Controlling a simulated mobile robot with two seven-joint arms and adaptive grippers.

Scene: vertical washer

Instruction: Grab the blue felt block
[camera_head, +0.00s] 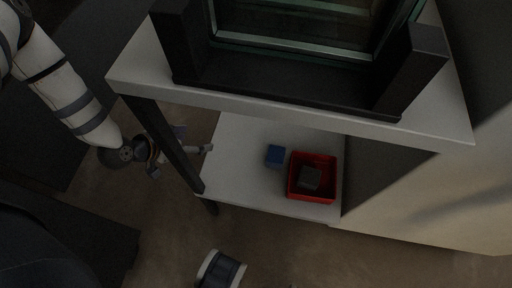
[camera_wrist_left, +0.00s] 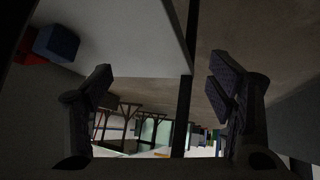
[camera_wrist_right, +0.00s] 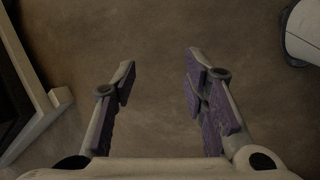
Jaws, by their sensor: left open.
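The blue felt block (camera_head: 275,156) lies on the white lower shelf (camera_head: 235,150), just left of a red bin (camera_head: 313,197). In the left wrist view the block (camera_wrist_left: 57,44) shows at the upper left. My left gripper (camera_head: 196,140) is open and empty at the left end of the shelf, apart from the block. A dark table leg (camera_head: 165,140) crosses in front of part of it in the head view, and a dark bar shows between its fingers in the left wrist view. My right gripper (camera_wrist_right: 160,80) is open and empty above the brown floor.
The red bin holds a dark block (camera_head: 310,178). Above the shelf is a white tabletop (camera_head: 140,65) bearing a dark frame with a glass panel (camera_head: 300,40). The shelf between my left gripper and the block is clear.

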